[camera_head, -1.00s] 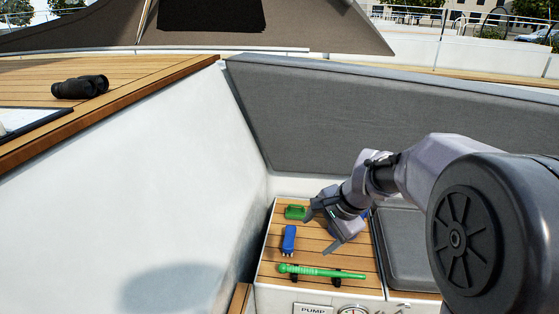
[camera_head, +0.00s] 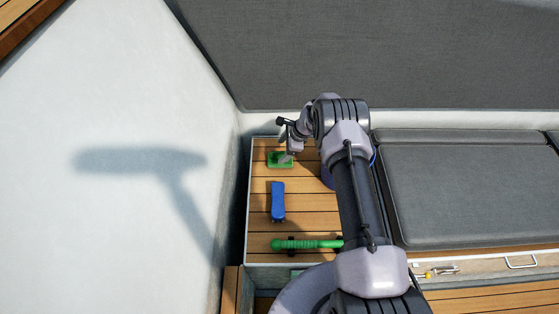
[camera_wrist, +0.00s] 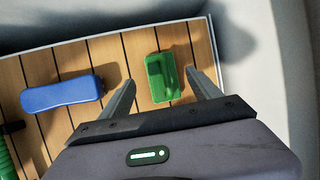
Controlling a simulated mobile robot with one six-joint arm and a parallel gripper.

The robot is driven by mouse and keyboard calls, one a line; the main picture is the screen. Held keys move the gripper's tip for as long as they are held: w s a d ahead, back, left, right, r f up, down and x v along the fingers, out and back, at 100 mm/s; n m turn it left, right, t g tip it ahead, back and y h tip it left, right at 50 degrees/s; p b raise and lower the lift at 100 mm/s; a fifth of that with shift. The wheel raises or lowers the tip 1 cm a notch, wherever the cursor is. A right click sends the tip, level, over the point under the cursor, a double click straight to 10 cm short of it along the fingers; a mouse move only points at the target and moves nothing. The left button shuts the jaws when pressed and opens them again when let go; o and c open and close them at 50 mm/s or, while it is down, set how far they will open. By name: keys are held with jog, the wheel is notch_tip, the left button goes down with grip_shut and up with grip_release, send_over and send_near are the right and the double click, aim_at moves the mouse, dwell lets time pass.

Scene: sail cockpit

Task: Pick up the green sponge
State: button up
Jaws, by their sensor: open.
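The green sponge (camera_head: 281,160) lies on the slatted wooden top at its far left part, close to the back edge. In the wrist view the sponge (camera_wrist: 162,77) shows between and a little beyond the two fingers. My gripper (camera_head: 284,140) is open and empty, above the sponge at the end of my arm. In the wrist view my gripper's fingers (camera_wrist: 160,85) stand apart, one on each side of the sponge. I cannot tell how high the fingertips are above the wood.
A blue object (camera_head: 278,201) lies on the slats in front of the sponge. A green bar-shaped thing (camera_head: 306,244) lies near the front edge, partly behind my arm. A white wall (camera_head: 150,110) rises on the left, and grey cushions (camera_head: 465,190) lie on the right.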

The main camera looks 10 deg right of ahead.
aim_at(274, 159)
jog(key=b+x, duration=0.1)
jog(key=x, duration=0.2)
jog(key=shift+f, duration=0.1)
jog(key=b+x, duration=0.3)
jog(key=x, duration=0.2)
jog(key=shift+a+f, duration=0.15)
jog(key=shift+a, duration=0.05)
jog(key=c, duration=1.2)
